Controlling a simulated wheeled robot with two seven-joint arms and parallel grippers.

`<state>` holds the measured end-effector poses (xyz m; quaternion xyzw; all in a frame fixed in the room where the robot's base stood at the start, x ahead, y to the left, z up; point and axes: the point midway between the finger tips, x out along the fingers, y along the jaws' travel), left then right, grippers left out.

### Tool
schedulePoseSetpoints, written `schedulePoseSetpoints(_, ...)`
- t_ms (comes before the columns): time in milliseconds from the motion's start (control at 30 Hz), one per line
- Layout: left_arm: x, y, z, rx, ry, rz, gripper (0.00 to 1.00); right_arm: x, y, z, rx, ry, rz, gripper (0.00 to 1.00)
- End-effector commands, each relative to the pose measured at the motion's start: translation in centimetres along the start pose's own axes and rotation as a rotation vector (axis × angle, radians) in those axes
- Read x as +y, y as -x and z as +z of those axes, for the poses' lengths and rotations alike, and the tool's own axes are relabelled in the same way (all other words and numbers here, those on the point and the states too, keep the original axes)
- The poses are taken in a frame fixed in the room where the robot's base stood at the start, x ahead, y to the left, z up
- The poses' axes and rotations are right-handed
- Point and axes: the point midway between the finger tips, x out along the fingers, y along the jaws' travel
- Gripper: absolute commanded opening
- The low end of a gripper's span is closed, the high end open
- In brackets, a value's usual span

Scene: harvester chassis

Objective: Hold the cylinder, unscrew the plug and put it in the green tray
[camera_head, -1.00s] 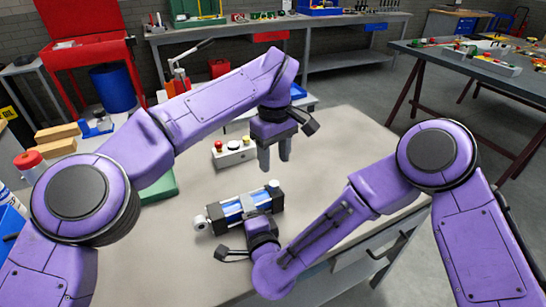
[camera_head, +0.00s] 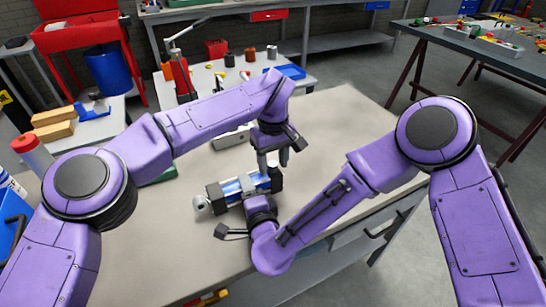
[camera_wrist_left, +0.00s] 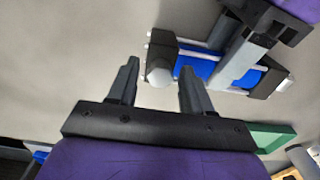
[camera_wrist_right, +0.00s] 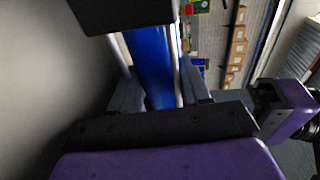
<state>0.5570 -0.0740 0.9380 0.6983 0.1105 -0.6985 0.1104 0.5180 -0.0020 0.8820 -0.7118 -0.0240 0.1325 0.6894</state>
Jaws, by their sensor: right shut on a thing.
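The cylinder (camera_head: 232,190), blue with dark end blocks and light rods, lies on the grey table. My right gripper (camera_wrist_right: 160,95) is shut on its blue body, seen close in the right wrist view. The pale round plug (camera_wrist_left: 158,74) sits on one dark end block of the cylinder. My left gripper (camera_head: 273,158) points down over that end. In the left wrist view its open fingers (camera_wrist_left: 158,68) stand either side of the plug; I cannot tell whether they touch it. The green tray (camera_head: 162,177) is left of the cylinder, mostly hidden by my left arm; its edge shows in the left wrist view (camera_wrist_left: 275,138).
A pale button box (camera_head: 230,138) stands behind the cylinder, partly covered by my left arm. A side table (camera_head: 225,85) with small items stands behind. The table's right part (camera_head: 345,125) is clear.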

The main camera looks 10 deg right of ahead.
Motion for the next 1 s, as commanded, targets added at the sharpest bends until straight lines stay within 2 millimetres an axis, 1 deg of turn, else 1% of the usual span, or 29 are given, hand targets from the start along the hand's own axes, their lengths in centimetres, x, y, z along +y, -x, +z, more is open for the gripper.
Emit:
schedulePoseSetpoints(33,0.0,0.0,-0.01,0.0,0.0,0.0,0.37,0.07,0.03,0.03,-0.001,0.0,0.002,0.0)
schedulePoseSetpoints(67,0.0,0.01,-0.01,0.0,0.0,0.0,0.27,0.08,0.04,0.02,-0.001,0.0,0.002,0.0)
schedulePoseSetpoints(100,0.0,0.01,-0.01,0.0,0.0,0.0,0.14,0.08,0.04,0.03,-0.001,0.0,0.002,0.0)
schedulePoseSetpoints(133,0.0,0.01,-0.01,0.0,0.0,0.0,0.04,0.08,0.04,0.03,-0.001,0.0,0.002,0.0)
schedulePoseSetpoints(167,0.0,0.02,-0.01,0.0,0.0,0.0,0.0,0.08,0.04,0.03,-0.001,0.0,0.002,0.0)
schedulePoseSetpoints(267,0.0,0.02,-0.01,0.0,0.006,0.0,0.0,0.08,0.04,0.03,-0.001,0.0,0.002,0.0)
schedulePoseSetpoints(367,0.0,0.03,-0.01,0.0,0.095,0.0,0.0,0.08,0.04,0.03,-0.001,0.0,0.002,0.0)
schedulePoseSetpoints(467,0.0,0.04,-0.02,0.0,0.324,0.0,0.0,0.08,0.05,0.04,-0.001,0.0,0.002,0.0)
schedulePoseSetpoints(567,0.01,0.06,-0.03,0.001,0.64,0.001,0.0,0.09,0.05,0.04,-0.001,0.0,0.002,0.0)
schedulePoseSetpoints(600,0.01,0.07,-0.04,0.001,0.769,0.001,0.0,0.09,0.05,0.04,-0.001,0.0,0.002,0.0)
schedulePoseSetpoints(667,0.01,0.09,-0.04,0.001,0.964,0.001,0.0,0.09,0.05,0.05,-0.002,0.0,0.002,0.0)
schedulePoseSetpoints(700,0.01,0.1,-0.03,0.0,1.094,0.001,0.0,0.09,0.05,0.05,-0.002,0.0,0.002,0.0)
schedulePoseSetpoints(767,0.02,0.11,-0.02,-0.001,1.288,0.001,0.0,0.09,0.05,0.05,-0.002,0.001,0.002,0.0)
schedulePoseSetpoints(800,0.02,0.12,-0.02,-0.001,1.418,0.001,0.0,0.09,0.06,0.06,-0.002,0.001,0.002,0.0)
schedulePoseSetpoints(867,0.02,0.13,-0.01,-0.001,1.612,0.001,0.0,0.09,0.06,0.06,-0.002,0.001,0.002,0.0)
schedulePoseSetpoints(900,0.01,0.13,-0.02,-0.001,1.742,0.001,0.0,0.09,0.06,0.06,-0.002,0.001,0.002,0.0)
schedulePoseSetpoints(967,0.0,0.14,-0.03,0.0,1.937,0.001,0.0,0.09,0.06,0.07,-0.002,0.001,0.002,0.0)
schedulePoseSetpoints(1000,0.0,0.14,-0.03,0.0,2.066,0.0,0.0,0.09,0.06,0.07,-0.002,0.001,0.002,0.0)
